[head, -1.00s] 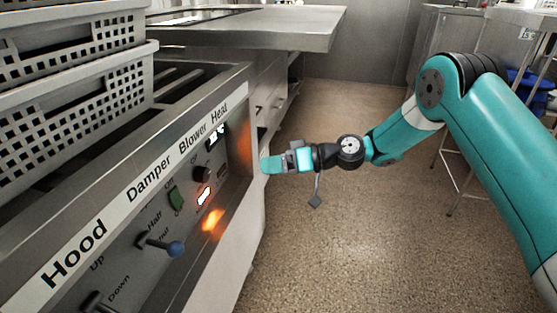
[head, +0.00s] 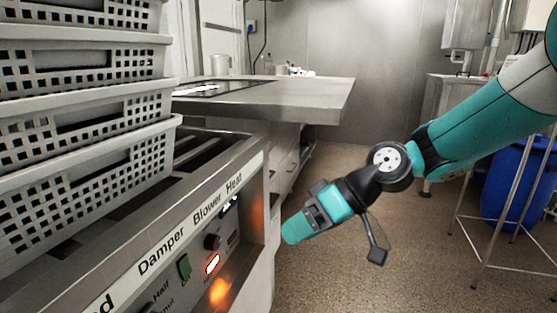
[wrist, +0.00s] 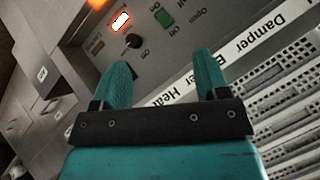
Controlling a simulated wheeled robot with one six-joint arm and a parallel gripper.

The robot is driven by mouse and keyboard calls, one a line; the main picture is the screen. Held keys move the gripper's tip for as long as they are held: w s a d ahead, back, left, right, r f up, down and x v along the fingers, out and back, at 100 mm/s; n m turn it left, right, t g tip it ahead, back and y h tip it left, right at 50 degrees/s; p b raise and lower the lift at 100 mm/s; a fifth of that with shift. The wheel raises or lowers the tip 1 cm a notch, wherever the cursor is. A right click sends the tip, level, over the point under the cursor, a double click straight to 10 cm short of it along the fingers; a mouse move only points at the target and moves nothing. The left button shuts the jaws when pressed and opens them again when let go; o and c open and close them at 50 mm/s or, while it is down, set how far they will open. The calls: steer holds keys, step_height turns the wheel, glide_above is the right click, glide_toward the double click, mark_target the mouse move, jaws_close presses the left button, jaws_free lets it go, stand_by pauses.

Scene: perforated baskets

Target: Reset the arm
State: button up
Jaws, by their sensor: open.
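My gripper (wrist: 160,85) is open and empty in the wrist view, its two teal fingers apart. In the head view my gripper (head: 290,228) hangs in the air to the right of the control panel (head: 200,264), pointing down and left. The panel carries labels for Damper, Blower and Heat, a green switch (head: 184,267), a black knob (head: 212,242) and a lit red-orange switch (head: 212,264). The black knob also shows in the wrist view (wrist: 134,41), beyond the fingers. I cannot see any contact between the gripper and the panel.
Stacked grey perforated baskets (head: 90,158) stand above the panel at left. A steel table (head: 300,97) is behind. At right are a blue barrel (head: 512,190) and a metal stand (head: 478,232). The speckled floor between is open.

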steer(key=s+d+r+m+h, duration=0.1)
steer(key=s+d+r+h, duration=0.3)
steer(key=s, duration=0.6)
steer(key=s+d+f+m+h, duration=0.1)
steer(key=s+d+m+h, duration=0.1)
steer(key=s+d, duration=0.6)
step_height(320, 180, up, 30)
steer(key=s+a+p, duration=0.1)
steer(key=s+p, duration=0.1)
steer(key=p, duration=2.8)
steer(key=shift+s+a, duration=0.15)
steer(key=shift+s, duration=0.15)
steer(key=shift+r, duration=0.1)
